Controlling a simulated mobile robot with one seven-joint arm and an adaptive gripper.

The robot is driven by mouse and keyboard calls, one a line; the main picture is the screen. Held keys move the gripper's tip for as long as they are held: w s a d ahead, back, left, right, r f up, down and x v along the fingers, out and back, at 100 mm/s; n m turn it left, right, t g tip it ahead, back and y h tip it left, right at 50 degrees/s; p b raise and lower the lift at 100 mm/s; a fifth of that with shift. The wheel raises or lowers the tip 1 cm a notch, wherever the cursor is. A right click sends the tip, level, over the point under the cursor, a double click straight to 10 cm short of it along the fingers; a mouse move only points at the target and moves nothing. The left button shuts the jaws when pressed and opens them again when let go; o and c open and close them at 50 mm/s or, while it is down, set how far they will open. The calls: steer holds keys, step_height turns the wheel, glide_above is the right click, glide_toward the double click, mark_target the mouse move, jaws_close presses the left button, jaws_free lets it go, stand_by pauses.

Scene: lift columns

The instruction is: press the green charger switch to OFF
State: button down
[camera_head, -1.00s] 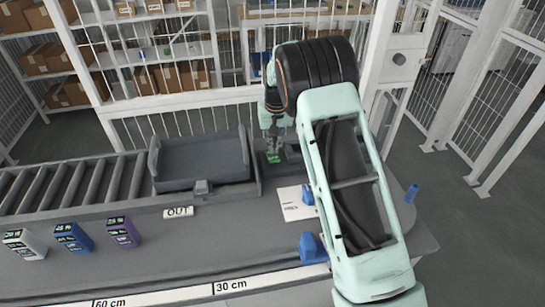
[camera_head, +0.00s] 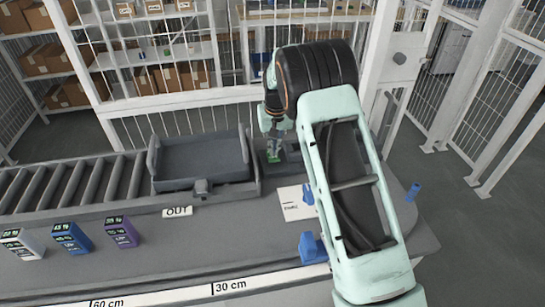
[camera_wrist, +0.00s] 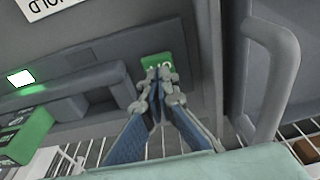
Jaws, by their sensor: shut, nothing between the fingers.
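The green switch (camera_wrist: 155,60) shows in the wrist view on a dark grey panel, with pale markings on it. My gripper (camera_wrist: 160,74) is shut and empty, its fingertips right at the near edge of the switch and covering part of it. I cannot tell whether they touch it. In the head view the green switch (camera_head: 272,157) is a small patch at the back of the bench, and my gripper (camera_head: 275,150) points down over it. The switch's position cannot be read.
A grey tray (camera_head: 203,161) stands left of my gripper beside rollers (camera_head: 75,184). White, blue and purple boxes stand at front left. A blue block (camera_head: 311,248) is near my arm. The wrist view shows a grey handle (camera_wrist: 283,75), a lit indicator (camera_wrist: 21,77) and a green box (camera_wrist: 25,137).

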mark_target(274, 157)
steer(key=shift+f+b, duration=0.45)
steer(key=shift+f, duration=0.3)
stand_by(0.3)
steer(key=shift+r+p, duration=1.8)
steer(key=shift+r, duration=1.8)
